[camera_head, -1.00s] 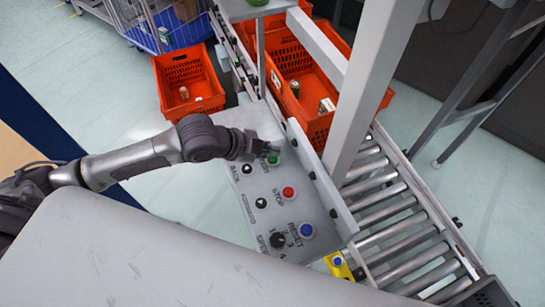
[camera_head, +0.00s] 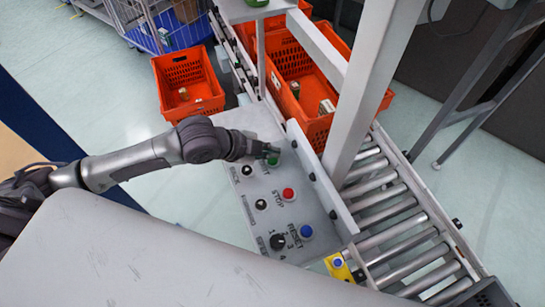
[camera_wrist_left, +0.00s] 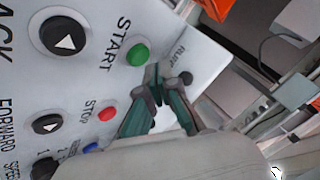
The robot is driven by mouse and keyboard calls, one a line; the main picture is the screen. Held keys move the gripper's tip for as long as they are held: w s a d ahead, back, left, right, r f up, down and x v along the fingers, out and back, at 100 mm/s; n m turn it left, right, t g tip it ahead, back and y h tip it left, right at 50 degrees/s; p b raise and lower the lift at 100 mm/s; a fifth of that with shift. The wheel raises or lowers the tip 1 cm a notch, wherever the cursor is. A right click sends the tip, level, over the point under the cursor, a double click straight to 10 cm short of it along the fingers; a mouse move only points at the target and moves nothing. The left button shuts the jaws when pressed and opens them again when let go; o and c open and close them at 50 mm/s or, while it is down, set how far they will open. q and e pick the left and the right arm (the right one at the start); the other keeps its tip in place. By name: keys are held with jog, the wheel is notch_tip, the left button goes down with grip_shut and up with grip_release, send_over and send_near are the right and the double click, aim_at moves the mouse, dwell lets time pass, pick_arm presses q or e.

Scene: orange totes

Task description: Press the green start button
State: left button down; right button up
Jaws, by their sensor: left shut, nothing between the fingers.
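The green start button (camera_head: 272,161) is at the top of the grey control panel (camera_head: 233,121), partly hidden by my left gripper in the head view. In the left wrist view the button (camera_wrist_left: 138,54) shows whole beside the printed word START. My left gripper (camera_head: 271,152) is shut and empty, its fingertips close over the button's upper edge in the head view. In the left wrist view the fingertips (camera_wrist_left: 155,75) appear just below and right of the button; I cannot tell whether they touch it. My right gripper is not in view.
A red stop button (camera_head: 288,194), a blue reset button (camera_head: 306,231) and a black speed knob (camera_head: 277,241) are lower on the panel. A grey post (camera_head: 368,90) and roller conveyor (camera_head: 385,210) stand right of it. Orange totes (camera_head: 188,82) are behind.

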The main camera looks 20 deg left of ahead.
pick_arm(q)
jog(key=shift+f, duration=0.45)
